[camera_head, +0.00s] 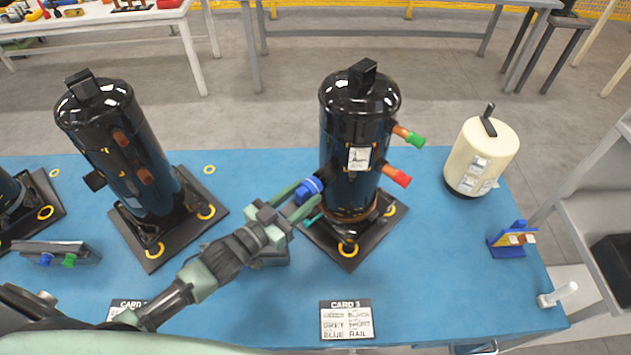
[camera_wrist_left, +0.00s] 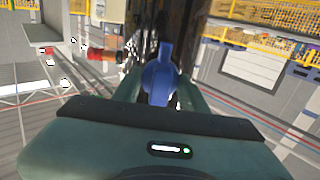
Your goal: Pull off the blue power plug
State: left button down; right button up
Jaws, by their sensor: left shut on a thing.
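The blue power plug (camera_head: 309,188) is at the lower left side of the middle black compressor (camera_head: 342,150). My left gripper (camera_head: 304,194) reaches in from the lower left and is shut on the plug. In the left wrist view the blue plug (camera_wrist_left: 158,78) sits between the two green fingers, in front of the dark compressor body (camera_wrist_left: 166,25). I cannot tell whether the plug still touches its socket. My right gripper is in neither view.
The compressor stands on a dark base plate (camera_head: 345,255) on the blue table (camera_head: 450,270). Green (camera_head: 415,139) and red (camera_head: 401,178) caps stick out on its right. Another black compressor (camera_head: 120,150) stands left, a cream canister (camera_head: 485,150) right. CARD 3 (camera_head: 346,319) lies in front.

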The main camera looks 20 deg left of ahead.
aim_at(298, 199)
pick_arm(q)
jog(key=shift+p+v, duration=0.5)
jog(key=shift+v, duration=1.15)
